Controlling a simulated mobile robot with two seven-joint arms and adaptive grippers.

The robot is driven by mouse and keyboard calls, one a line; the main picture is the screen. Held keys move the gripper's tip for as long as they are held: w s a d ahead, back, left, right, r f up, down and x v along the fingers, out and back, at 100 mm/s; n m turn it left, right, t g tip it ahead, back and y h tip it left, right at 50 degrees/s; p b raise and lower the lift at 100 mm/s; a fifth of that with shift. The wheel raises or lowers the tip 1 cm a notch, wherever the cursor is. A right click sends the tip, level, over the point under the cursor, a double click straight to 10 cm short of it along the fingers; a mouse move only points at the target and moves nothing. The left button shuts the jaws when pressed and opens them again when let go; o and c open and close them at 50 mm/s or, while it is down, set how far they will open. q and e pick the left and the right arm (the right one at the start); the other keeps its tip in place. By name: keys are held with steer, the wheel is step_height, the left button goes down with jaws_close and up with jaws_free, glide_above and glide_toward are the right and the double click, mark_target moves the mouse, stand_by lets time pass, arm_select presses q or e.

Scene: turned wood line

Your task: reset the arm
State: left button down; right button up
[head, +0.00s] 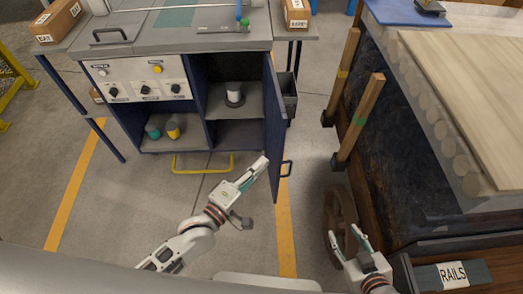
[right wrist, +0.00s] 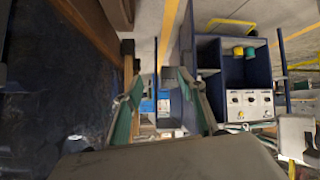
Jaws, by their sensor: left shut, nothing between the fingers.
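My left arm reaches in from the bottom of the head view. Its gripper (head: 257,170) is shut and empty, close to the open dark blue cabinet door (head: 274,130); I cannot tell whether it touches the door. My right gripper (head: 344,233) is at the lower right of the head view, beside a brown wheel-like ring (head: 340,215). Its two fingers are spread apart with nothing between them. In the right wrist view, the right gripper (right wrist: 160,95) also shows open and empty, with green pads on both fingers.
The cabinet (head: 203,110) has shelves holding a few pots and a knob panel (head: 143,85). A bench with pale boards (head: 480,80) stands at right, with two wooden posts (head: 361,115) by it. A RAILS bin (head: 452,275) is at lower right.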

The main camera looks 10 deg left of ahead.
arm_select(q)
steer(key=shift+s, duration=0.9)
arm_select(e)
steer(key=shift+s, duration=0.1)
steer(key=shift+r, duration=0.1)
arm_select(q)
steer(key=s+a+f+m+g+y+p, duration=0.2)
steer(key=s+a+f+m+y, duration=0.1)
steer(key=s+a+m, duration=0.4)
steer(key=s+a+f+m+g+y+p, duration=0.2)
steer(key=s+a+f+m+y+p, duration=0.1)
steer(key=s+a+m, duration=0.3)
steer(key=a+f+m+y, duration=0.1)
steer(key=a+m, duration=0.1)
steer(key=m, duration=0.1)
steer(key=shift+s+a+f+g, duration=0.15)
steer(key=shift+s+f+g, duration=0.1)
steer(key=shift+s+g, duration=0.1)
arm_select(e)
steer(key=r, duration=0.2)
steer(key=a+r, duration=0.1)
steer(key=shift+s+a, duration=0.1)
steer(key=shift+s, duration=0.3)
